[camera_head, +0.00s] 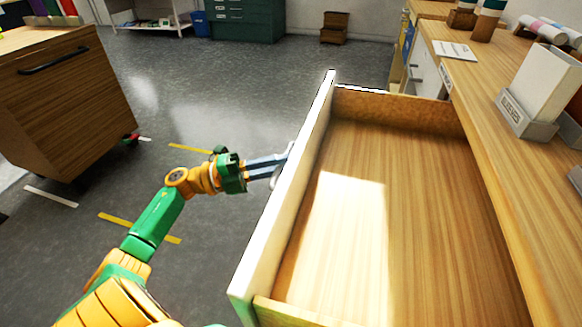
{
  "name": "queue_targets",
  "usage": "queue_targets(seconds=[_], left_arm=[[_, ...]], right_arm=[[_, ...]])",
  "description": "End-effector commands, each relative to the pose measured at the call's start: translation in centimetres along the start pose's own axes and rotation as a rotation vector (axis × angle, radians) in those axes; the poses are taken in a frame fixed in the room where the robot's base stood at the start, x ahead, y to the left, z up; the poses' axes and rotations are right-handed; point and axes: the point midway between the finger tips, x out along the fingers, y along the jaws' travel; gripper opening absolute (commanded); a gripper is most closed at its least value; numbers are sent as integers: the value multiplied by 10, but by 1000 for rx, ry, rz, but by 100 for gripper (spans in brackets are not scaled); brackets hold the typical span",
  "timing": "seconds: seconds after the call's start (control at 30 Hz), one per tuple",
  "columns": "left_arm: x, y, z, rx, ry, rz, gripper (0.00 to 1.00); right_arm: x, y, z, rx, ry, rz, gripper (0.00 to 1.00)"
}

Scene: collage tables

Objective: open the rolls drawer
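The drawer (385,220) stands pulled far out from the wooden counter on the right. Its inside is bare wood, with a patch of light on the bottom. Its pale front panel (290,200) faces left. A light grey handle (281,172) is on the outer face, partly hidden by the fingers. My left gripper (276,164) reaches from the left, its dark blue fingers close together at the handle and seemingly closed on it. No label naming the drawer is readable. My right gripper is not in view.
The counter top (480,100) holds a white bin in a grey labelled holder (525,115), a paper sheet (455,50) and rolls. A wooden cabinet on wheels (70,100) stands at left. The grey floor (230,90) between is clear, with yellow tape marks.

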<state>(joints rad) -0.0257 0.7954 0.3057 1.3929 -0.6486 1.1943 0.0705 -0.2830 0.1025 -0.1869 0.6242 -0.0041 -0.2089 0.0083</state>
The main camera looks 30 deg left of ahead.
Motion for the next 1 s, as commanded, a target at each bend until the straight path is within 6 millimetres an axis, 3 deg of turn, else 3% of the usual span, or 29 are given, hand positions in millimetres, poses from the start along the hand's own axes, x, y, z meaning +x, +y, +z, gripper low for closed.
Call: queue_targets(seconds=[0.27,0.3,0.6,0.9,1.0], left_arm=[[0,-2,1,2,-5,-5,0],[0,-2,1,2,-5,-5,26],[-2,0,1,0,-3,-1,27],[-58,2,2,0,-6,0,27],[-68,0,1,1,-4,-1,27]], right_arm=[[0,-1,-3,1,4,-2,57],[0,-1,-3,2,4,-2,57],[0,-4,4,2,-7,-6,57],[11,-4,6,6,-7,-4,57],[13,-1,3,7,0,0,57]])
